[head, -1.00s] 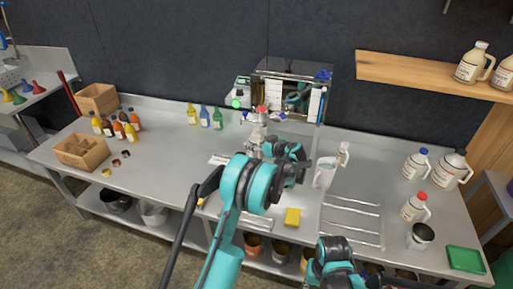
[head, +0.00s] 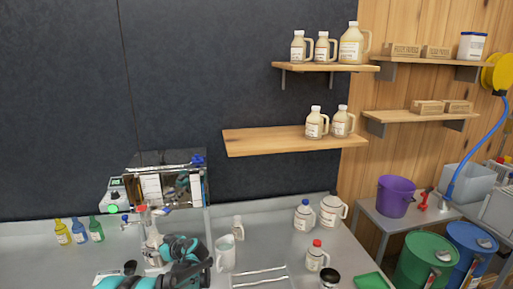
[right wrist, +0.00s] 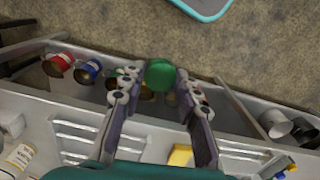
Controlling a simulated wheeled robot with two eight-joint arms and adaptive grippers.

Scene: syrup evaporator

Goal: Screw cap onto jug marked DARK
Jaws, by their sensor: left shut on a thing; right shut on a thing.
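My left gripper (head: 154,262) is shut at the bench, on a pale jug-like thing (head: 152,240) that my arm partly hides. No DARK label is readable in any view. My right gripper (right wrist: 160,85) shows in the right wrist view, with a round green cap (right wrist: 160,73) between its fingertips. It is above the front of the bench, with the floor and the lower shelf beyond.
On the right of the bench stand a blue-capped jug (head: 304,215), a red-capped jug (head: 316,259) and a large jug (head: 332,212). A pitcher (head: 225,255) and a small jug (head: 238,229) stand nearer the left arm. A yellow block (right wrist: 181,155) lies on the bench.

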